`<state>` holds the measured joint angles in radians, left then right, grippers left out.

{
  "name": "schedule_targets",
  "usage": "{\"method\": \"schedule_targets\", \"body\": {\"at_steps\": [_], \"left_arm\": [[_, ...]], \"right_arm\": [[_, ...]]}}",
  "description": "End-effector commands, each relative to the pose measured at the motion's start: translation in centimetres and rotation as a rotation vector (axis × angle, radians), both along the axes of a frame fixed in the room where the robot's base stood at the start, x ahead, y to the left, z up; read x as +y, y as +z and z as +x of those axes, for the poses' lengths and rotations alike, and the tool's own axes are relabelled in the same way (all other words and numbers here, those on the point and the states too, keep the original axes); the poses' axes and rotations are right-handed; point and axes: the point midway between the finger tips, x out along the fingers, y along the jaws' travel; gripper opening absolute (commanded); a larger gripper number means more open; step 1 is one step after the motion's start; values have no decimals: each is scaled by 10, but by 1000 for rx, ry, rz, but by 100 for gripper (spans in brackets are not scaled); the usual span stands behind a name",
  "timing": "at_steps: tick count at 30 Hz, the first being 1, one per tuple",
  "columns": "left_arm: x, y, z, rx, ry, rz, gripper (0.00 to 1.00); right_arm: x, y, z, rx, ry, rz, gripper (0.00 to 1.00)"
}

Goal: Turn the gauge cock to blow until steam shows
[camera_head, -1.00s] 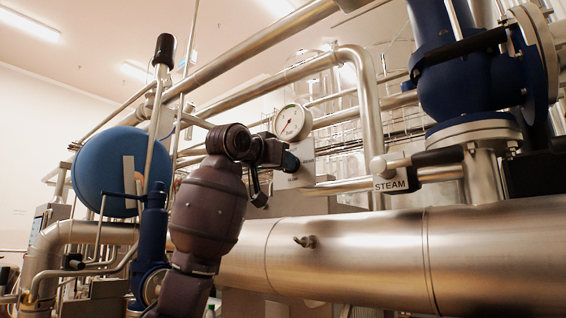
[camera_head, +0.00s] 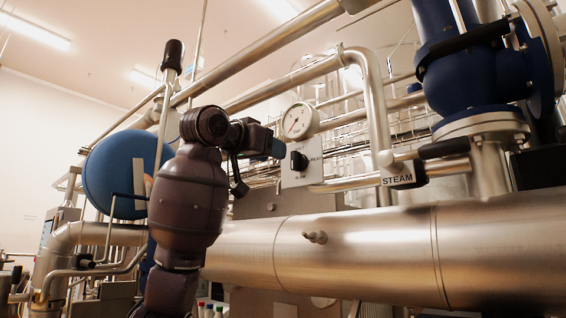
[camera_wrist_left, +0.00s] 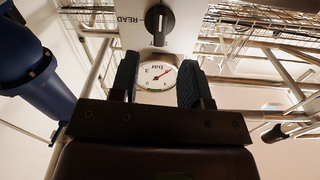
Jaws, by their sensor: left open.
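The gauge cock's black knob (camera_head: 298,160) sits on a pale plate (camera_head: 300,178) under a round white dial gauge (camera_head: 299,121). In the left wrist view, upside down, the knob (camera_wrist_left: 159,22) has a white line along its middle and the word READ beside it. My left gripper (camera_head: 276,147) is open and empty, just left of the knob and apart from it. In the left wrist view, the dial (camera_wrist_left: 155,75) shows between the dark fingers of the gripper (camera_wrist_left: 157,82), and the knob is beyond the fingertips. My right gripper is not in view.
A pipe with a STEAM label (camera_head: 398,174) is right of the plate. A large steel pipe (camera_head: 360,250) with a small stub crosses below. A blue round vessel (camera_head: 118,170) stands left, a blue valve body (camera_head: 480,70) upper right.

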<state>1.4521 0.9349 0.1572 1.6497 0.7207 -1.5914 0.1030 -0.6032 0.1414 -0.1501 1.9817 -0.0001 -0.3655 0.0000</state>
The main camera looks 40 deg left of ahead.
Motion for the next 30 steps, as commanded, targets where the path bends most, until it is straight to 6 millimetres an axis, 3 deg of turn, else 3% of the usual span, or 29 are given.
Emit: {"method": "schedule_targets", "body": {"at_steps": [3,9,30], "left_arm": [[1,-1,-17,-1,1,2,43],[3,-1,-33,0,1,1,43],[3,0,-35,1,0,1,43]], "right_arm": [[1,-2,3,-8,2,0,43],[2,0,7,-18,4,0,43],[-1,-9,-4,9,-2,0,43]]}}
